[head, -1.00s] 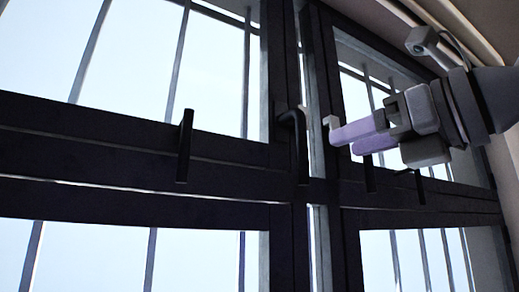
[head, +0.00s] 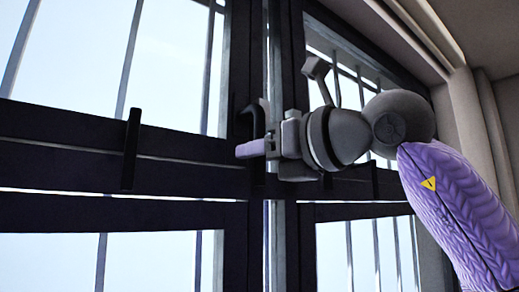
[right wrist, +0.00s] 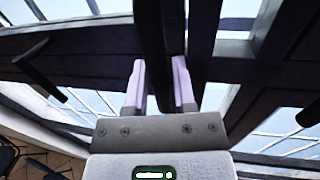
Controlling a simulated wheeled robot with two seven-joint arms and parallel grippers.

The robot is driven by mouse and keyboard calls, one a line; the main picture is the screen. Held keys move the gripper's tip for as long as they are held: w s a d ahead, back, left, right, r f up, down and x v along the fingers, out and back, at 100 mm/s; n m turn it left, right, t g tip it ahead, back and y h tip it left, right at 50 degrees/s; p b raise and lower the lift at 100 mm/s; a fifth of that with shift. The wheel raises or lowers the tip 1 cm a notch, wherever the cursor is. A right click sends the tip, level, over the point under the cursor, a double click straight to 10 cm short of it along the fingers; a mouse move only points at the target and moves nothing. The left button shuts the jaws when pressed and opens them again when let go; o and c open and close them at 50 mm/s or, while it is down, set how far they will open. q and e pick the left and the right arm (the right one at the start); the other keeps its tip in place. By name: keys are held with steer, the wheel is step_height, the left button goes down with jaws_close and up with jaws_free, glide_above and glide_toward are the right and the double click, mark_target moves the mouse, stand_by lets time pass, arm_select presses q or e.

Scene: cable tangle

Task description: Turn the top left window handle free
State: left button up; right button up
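A dark hooked handle (head: 251,112) sits on the window frame at the lower right corner of the upper left pane. My right gripper (head: 243,150) is at this handle, its lilac fingers pointing left across it and hiding its middle. In the right wrist view, the two fingers (right wrist: 159,88) stand apart with the dark handle (right wrist: 154,35) running between them. I cannot tell whether either finger touches it. My left gripper is not in view.
Another dark upright bar-like handle (head: 131,150) is on the rail to the left. The dark window frame (head: 60,180) has bars behind the panes. A pale wall and pipe-like trim (head: 455,110) lie to the right. In the right wrist view, tiled floor (right wrist: 30,150) shows at lower left.

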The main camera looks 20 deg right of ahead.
jaws_close()
steer(key=shift+r, duration=0.1)
stand_by(1.0)
